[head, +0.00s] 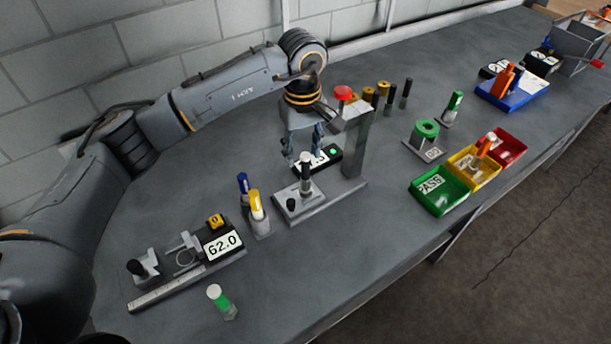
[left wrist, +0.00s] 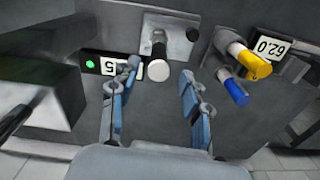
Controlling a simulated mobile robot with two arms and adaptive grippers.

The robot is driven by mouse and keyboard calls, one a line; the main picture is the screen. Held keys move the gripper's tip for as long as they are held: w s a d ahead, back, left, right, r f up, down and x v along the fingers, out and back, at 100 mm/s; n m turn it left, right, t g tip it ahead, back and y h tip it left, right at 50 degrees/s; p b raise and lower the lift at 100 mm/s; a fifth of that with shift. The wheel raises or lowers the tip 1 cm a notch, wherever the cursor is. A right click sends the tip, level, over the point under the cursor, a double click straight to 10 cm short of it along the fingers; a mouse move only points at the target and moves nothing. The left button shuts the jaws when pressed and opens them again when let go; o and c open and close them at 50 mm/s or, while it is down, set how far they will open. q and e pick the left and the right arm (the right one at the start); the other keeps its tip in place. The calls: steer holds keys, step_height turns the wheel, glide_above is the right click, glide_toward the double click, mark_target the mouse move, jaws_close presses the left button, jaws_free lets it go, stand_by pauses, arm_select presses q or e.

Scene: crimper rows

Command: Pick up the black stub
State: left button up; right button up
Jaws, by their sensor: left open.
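A black upright piece with a white top (head: 305,172) stands on a light grey plate (head: 318,206). It shows dark with a round white end in the left wrist view (left wrist: 158,62). I cannot tell for sure which is the black stub. My left gripper (head: 303,148) is open and empty, pointing down just behind the white-topped piece. In the left wrist view, that piece appears between the spread fingertips (left wrist: 158,82).
A grey post with a red button (head: 343,92) stands right of my left gripper. A black display (head: 318,160) lies behind the plate. Blue and yellow-capped pieces (head: 256,205) stand left. Several dark and gold-topped cylinders (head: 383,90) stand behind. The front table middle is clear.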

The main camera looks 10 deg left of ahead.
mark_target(305, 167)
arm_select(q)
steer(key=shift+s+d+f+p, duration=0.1)
steer(key=shift+d+f+p, duration=0.05)
steer(key=shift+f+p, duration=0.5)
step_height(305, 167, down, 3)
steer(key=shift+d+f+p, duration=0.1)
steer(key=shift+f+p, duration=0.1)
steer(key=shift+p, duration=0.65)
steer(key=shift+f, duration=0.3)
steer(key=c, duration=0.9)
jaws_close()
arm_select(e)
step_height(305, 167, up, 3)
steer(key=shift+w+d+r, duration=0.1)
steer(key=shift+d, duration=0.05)
